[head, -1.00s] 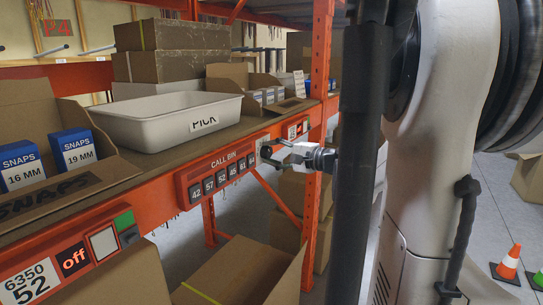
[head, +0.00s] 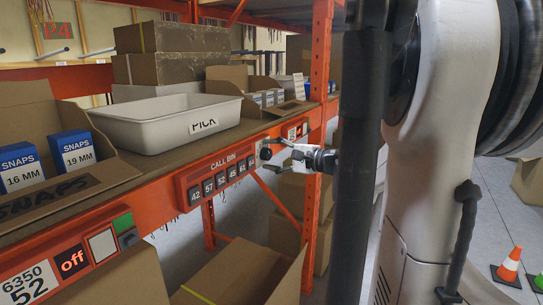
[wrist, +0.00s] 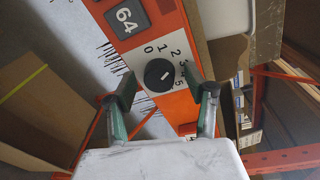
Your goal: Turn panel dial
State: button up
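The panel dial is a round black knob (wrist: 157,74) on a white plate with printed numbers, the 0, 1, 2 and 5 being readable. It also shows small in the head view, a dark knob (head: 265,153) on the orange beam at the right end of the call bin panel (head: 220,176). My gripper (wrist: 167,90) is open in the wrist view, one fingertip on each side of the dial with a gap to the knob. In the head view my gripper (head: 275,154) stands just right of the dial. The dial's pointer setting is too small to read surely.
A 64 button (wrist: 127,18) sits beside the dial plate. A white PICK tray (head: 165,137) and boxes of snaps (head: 73,151) stand on the shelf above the beam. An open carton (head: 235,270) lies below. An orange upright (head: 319,75) stands close behind my gripper.

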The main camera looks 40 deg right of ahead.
jog(key=v, duration=1.2)
dwell(0.6)
